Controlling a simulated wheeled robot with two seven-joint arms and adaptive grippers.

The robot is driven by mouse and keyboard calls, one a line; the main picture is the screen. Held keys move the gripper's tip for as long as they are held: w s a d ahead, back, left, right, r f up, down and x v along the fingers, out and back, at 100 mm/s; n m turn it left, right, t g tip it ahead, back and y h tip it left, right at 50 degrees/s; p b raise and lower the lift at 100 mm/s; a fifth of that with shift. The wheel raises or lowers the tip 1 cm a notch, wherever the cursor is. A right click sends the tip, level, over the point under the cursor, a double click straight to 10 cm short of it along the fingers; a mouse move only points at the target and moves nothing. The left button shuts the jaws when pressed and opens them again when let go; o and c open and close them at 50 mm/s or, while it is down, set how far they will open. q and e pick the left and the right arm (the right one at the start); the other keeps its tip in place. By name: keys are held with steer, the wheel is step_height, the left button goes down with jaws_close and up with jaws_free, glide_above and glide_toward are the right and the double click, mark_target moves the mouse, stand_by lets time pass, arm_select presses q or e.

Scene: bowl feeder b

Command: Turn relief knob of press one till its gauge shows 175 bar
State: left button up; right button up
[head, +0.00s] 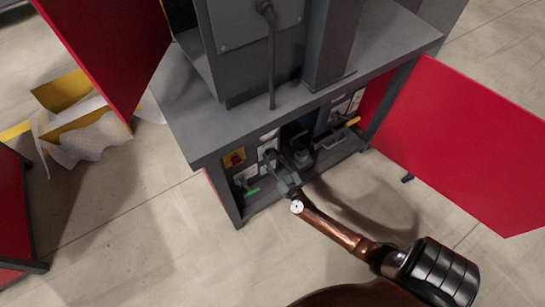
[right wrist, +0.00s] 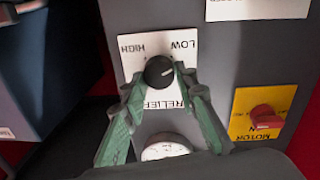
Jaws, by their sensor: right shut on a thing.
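The black relief knob (right wrist: 159,71) sits on a white plate (right wrist: 133,47) marked HIGH, LOW and RELIEF in the right wrist view. Its white pointer line points to the right, slightly up, on the LOW side. My right gripper (right wrist: 160,83) is shut on the knob, one green-padded finger at each side. The round white gauge (right wrist: 165,149) is partly covered by my gripper, and its reading is too small to tell. In the head view my right gripper (head: 284,172) reaches into the open front of the grey press (head: 205,135). My left gripper is out of view.
A red motor knob (right wrist: 265,114) on a yellow plate is close to the right in the right wrist view. An open red door (head: 465,140) stands right of the press in the head view, and another red panel (head: 105,45) hangs at upper left.

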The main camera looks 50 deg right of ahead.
steer(key=c, duration=0.3)
